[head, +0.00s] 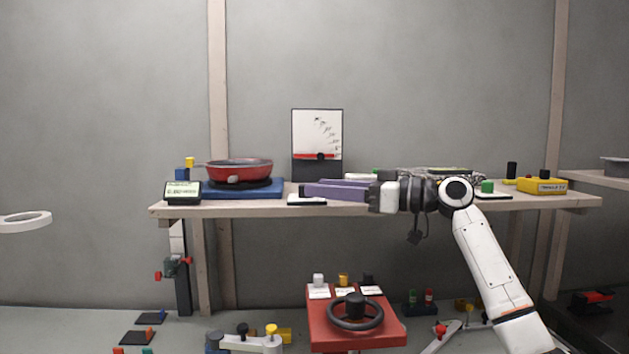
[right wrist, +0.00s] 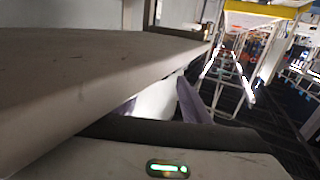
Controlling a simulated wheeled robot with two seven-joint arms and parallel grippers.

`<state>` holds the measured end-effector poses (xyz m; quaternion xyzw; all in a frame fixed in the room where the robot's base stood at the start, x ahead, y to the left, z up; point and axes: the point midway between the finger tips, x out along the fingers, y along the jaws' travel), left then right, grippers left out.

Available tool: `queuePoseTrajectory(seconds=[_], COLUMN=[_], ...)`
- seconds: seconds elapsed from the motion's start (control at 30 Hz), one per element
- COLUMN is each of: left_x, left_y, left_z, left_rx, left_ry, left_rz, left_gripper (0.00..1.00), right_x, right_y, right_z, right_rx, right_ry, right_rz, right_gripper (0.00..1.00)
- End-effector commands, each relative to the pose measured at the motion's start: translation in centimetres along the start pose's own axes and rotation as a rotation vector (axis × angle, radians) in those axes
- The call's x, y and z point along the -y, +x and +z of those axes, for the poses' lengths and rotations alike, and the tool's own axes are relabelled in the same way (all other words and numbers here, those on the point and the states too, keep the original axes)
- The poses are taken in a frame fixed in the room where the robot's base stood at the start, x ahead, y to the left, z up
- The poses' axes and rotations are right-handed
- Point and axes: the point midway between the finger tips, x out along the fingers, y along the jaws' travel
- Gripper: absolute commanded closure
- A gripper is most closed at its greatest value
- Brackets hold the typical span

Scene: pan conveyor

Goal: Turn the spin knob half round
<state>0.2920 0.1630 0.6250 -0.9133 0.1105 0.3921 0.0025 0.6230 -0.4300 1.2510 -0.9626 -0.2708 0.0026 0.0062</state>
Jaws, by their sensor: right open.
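A black knob (head: 356,301) stands upright inside a dark ring on a red stand (head: 320,325), low at the front. Another dark knob (head: 545,175) sits on a yellow box (head: 548,187) at the right end of the bench. I cannot tell from the views which one is the spin knob. My right gripper (head: 307,188) has purple fingers, points left at about bench-top height, and is open. It appears apart from both knobs. In the right wrist view a purple finger (right wrist: 190,103) shows beside a pale board. My left gripper is not in view.
The wooden bench (head: 240,209) carries a red pan (head: 238,170) on a blue base, a small display (head: 183,192) and a white gauge panel (head: 317,130). White, yellow and black small knobs line the red stand's back. Several tools lie low in front.

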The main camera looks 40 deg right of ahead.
Motion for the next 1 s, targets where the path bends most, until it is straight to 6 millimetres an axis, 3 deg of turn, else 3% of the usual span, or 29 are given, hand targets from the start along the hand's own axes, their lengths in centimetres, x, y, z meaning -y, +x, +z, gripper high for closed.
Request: queuePoseTrajectory(seconds=[0.2,0.53,0.77,1.0], left_x=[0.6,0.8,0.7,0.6], left_y=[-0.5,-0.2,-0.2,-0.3], left_z=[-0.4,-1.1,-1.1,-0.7], left_rx=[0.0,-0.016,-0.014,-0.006], left_ry=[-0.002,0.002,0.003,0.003], left_rz=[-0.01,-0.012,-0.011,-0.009], left_gripper=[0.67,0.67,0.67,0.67], right_x=[0.0,0.0,0.0,0.1], right_y=[2.3,2.7,2.6,2.6], right_z=[-0.1,0.0,0.0,0.0], right_rx=[-0.001,-0.001,-0.001,0.0], right_ry=[0.0,0.0,0.0,0.0], right_rz=[0.001,0.001,0.001,0.015], right_gripper=[0.57,0.57,0.96,0.98])
